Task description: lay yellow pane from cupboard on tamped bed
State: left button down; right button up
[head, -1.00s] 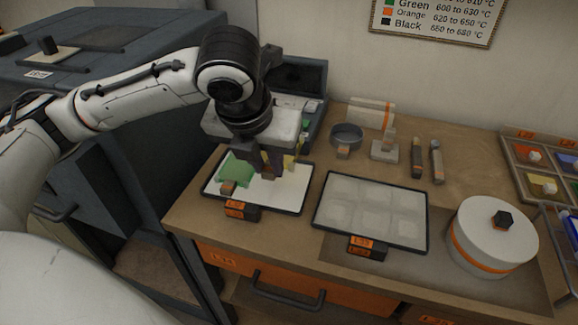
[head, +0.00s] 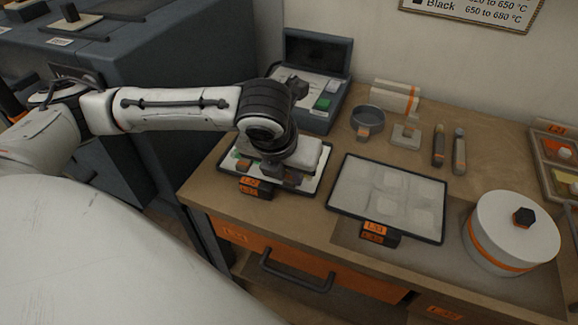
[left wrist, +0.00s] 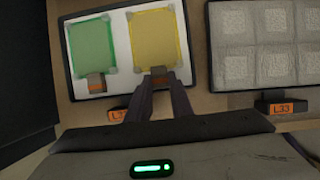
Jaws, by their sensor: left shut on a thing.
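The yellow pane (left wrist: 158,45) is over the right half of a black-rimmed tray with a white bed (left wrist: 112,15), beside a green pane (left wrist: 91,47). It looks level with the bed; I cannot tell whether it is fully resting. My left gripper (left wrist: 158,78) is shut on the pane's small orange-marked tab at its near edge. In the head view the left gripper (head: 272,174) is low over the tray (head: 313,188) and hides the yellow pane. My right gripper is not in view.
A second tray (head: 388,195) with several pale square imprints lies just right. A white round pot (head: 503,232) stands at the front right. A grey box with open lid (head: 318,95), a dark ring (head: 367,122) and hand tools (head: 439,146) are behind.

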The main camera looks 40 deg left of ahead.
pick_arm(q)
jog(key=shift+w, duration=0.3)
dwell(0.9)
jog(key=c, duration=1.5)
grip_release()
jog(key=shift+r, duration=3.55)
